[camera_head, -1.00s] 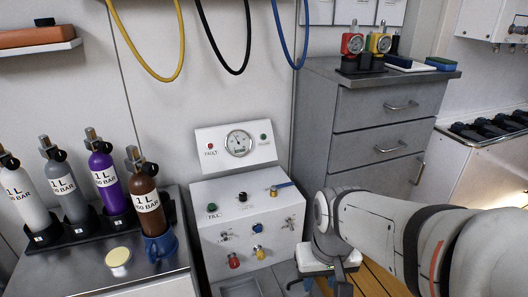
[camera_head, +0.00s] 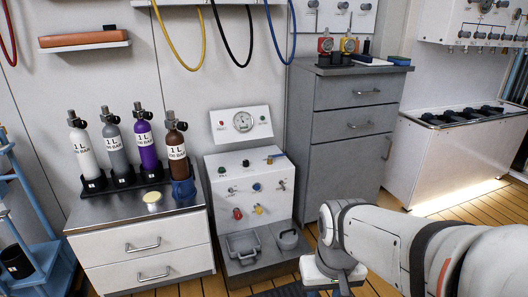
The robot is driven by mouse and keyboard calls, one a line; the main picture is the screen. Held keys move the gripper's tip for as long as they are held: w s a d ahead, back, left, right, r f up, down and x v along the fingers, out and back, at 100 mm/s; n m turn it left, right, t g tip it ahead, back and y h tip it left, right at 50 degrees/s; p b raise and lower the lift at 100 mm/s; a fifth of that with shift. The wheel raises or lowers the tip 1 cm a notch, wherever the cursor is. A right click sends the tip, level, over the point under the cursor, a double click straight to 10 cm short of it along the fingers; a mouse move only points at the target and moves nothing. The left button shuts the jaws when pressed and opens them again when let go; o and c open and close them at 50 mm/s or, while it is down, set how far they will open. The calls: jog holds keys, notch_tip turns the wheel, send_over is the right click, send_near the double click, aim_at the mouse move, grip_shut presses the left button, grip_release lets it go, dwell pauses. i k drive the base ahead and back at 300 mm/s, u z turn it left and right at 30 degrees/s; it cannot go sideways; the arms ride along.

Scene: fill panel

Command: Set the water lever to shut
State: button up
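The white fill panel (camera_head: 235,190) stands against the wall in the middle of the head view. A small lever with a blue handle and a brass-coloured body (camera_head: 275,157) sits at the upper right of its sloping front. It looks like the water lever, but no label on it is readable. The blue handle points up and to the right. My gripper (camera_head: 335,290) hangs at the bottom of the view, right of and nearer than the panel, well apart from the lever. Its fingertips are cut off by the frame edge, so its opening is hidden.
Several bottles (camera_head: 148,150) stand in a rack on the left cabinet (camera_head: 140,245). A grey drawer cabinet (camera_head: 345,130) stands close to the panel's right. Wooden floor is open at the right.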

aim_at(270, 157)
jog(key=z, duration=0.3)
jog(key=i, duration=1.6)
jog(key=u, duration=0.7)
jog(key=k, duration=0.8)
jog(key=u, duration=0.15)
jog(key=i, duration=0.85)
jog(key=z, duration=0.05)
